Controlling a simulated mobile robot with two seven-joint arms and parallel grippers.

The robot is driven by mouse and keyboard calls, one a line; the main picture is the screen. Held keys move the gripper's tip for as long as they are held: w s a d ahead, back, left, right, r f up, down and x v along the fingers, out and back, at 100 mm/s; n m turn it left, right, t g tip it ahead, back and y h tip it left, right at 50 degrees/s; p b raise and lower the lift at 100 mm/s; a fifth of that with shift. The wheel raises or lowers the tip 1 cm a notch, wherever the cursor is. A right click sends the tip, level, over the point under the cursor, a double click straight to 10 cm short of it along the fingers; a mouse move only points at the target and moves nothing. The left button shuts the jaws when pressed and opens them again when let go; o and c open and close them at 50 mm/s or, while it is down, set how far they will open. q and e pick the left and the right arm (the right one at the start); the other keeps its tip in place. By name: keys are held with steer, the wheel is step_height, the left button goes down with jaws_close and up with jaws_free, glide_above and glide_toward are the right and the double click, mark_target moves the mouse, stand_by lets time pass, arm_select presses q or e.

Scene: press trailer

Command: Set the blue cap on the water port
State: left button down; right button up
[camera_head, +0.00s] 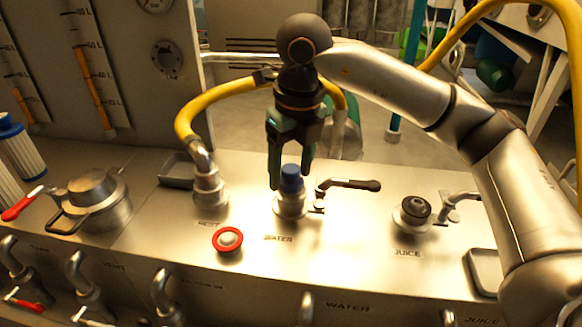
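The blue cap (291,179) is upright at the top of the metal water port (290,206), above the WATER label; it looks seated, though the join is small. My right gripper (291,175) points down from above, one finger on each side of the cap. I cannot tell whether the fingers touch the cap or stand slightly apart from it. My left gripper is not in view.
A lever handle (350,185) sticks out right of the water port. The juice port (414,212) with a dark top stands further right. A yellow hose (215,103) joins the port at left. A red-rimmed round piece (228,240) lies in front.

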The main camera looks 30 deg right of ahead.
mark_target(291, 168)
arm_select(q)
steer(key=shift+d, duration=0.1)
arm_select(e)
steer(key=shift+r+p, duration=0.6)
steer(key=shift+r, duration=0.15)
steer(key=shift+s+r, duration=0.1)
steer(key=shift+r, duration=0.25)
steer(key=shift+r+p, duration=0.3)
steer(key=shift+p, duration=0.2)
step_height(291, 168, up, 2)
steer(key=shift+s+r+p, duration=0.1)
steer(key=shift+s+p, duration=0.05)
steer(key=shift+p, duration=0.55)
steer(key=shift+s+r+p, duration=0.1)
steer(key=shift+r+p, duration=0.4)
steer(key=shift+r, duration=0.1)
arm_select(q)
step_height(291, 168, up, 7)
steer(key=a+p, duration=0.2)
steer(key=p, duration=0.1)
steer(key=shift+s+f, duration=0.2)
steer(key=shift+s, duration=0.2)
arm_select(e)
steer(key=r, duration=0.4)
steer(key=shift+s+r, duration=0.3)
steer(key=shift+r, duration=0.05)
